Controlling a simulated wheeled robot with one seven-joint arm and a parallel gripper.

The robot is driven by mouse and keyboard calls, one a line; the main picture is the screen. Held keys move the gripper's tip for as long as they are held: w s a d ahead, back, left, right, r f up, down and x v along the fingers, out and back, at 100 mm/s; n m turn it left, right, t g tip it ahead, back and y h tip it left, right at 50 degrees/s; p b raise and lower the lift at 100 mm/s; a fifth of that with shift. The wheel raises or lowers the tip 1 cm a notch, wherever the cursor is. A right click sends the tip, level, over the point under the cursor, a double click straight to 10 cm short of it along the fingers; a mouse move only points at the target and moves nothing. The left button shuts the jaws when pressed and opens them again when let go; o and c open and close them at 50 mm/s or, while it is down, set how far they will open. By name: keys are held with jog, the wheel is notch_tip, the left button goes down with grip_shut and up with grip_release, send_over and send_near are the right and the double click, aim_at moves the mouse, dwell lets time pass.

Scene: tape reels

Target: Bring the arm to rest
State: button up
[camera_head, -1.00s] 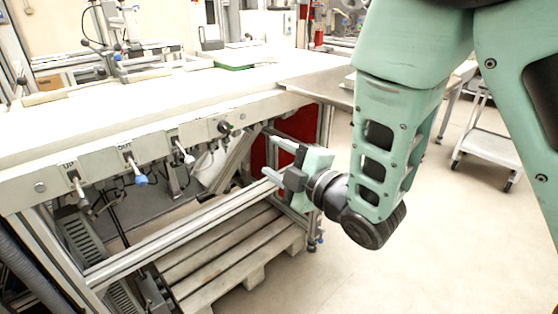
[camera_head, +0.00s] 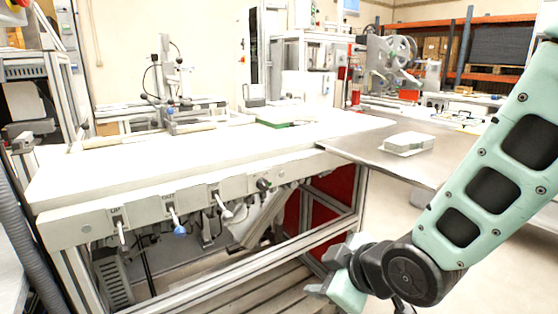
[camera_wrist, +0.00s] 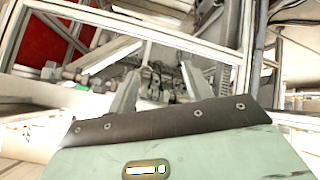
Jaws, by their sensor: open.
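My gripper (camera_head: 322,272) is at the lower right of the head view, low beside the front of the white workbench (camera_head: 200,150) and below its top. It points left toward the bench's frame. The wrist view shows my gripper (camera_wrist: 134,92) with its two fingers apart and nothing between them. Beyond the fingers are the metal frame and cluttered parts under the bench. My green arm runs from the gripper up to the right edge of the head view.
A metal side table (camera_head: 375,152) with a white box (camera_head: 409,142) adjoins the bench at right. Knobs and levers, one blue (camera_head: 179,229), stick out from the bench's front. A wooden pallet (camera_head: 270,296) lies below. Tape reels (camera_head: 398,50) stand at the back.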

jog(key=s+d+r+m+g+h, duration=0.1)
jog(key=s+d+m+g+h, duration=0.2)
jog(key=s, duration=0.6)
jog(key=s+d+r+m+g+h, duration=0.1)
jog(key=s+d+m+g, duration=0.2)
jog(key=s, duration=0.5)
notch_tip(320, 180, up, 18)
jog(key=s+n+g+p, duration=0.1)
jog(key=p, duration=1.6)
jog(key=shift+f+g+h, duration=0.2)
jog(key=shift+g+h, duration=0.1)
jog(key=shift+g, duration=0.1)
